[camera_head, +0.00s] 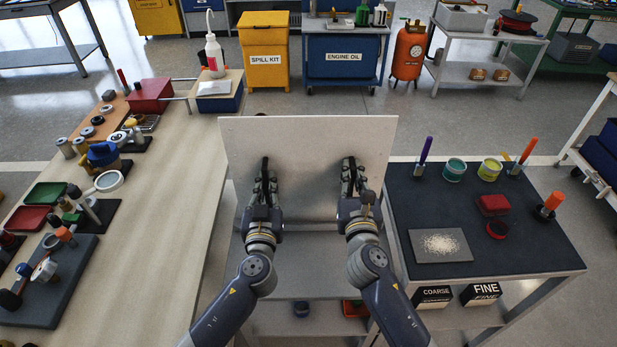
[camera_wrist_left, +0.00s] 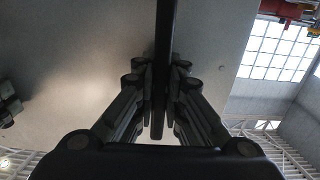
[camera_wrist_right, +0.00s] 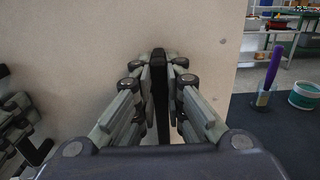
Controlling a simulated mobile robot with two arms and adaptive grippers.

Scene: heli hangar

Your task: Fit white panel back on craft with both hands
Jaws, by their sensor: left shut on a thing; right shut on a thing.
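The white panel (camera_head: 307,138) stands upright in front of me in the head view, facing me, its lower edge partly behind my arms. My left gripper (camera_head: 265,172) is shut on a dark upright bar-like handle on the panel's left half; the bar (camera_wrist_left: 163,60) runs between the fingers in the left wrist view. My right gripper (camera_head: 350,172) is shut on a similar dark handle (camera_wrist_right: 159,75) on the right half. The panel's face also fills much of the left wrist view (camera_wrist_left: 80,50) and right wrist view (camera_wrist_right: 90,40). I cannot make out the craft in these frames.
A long wooden bench (camera_head: 170,200) with tools runs along the left. A grey shelved stand (camera_head: 300,275) is below the panel. Cabinets and an orange gas cylinder (camera_head: 408,50) stand behind.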

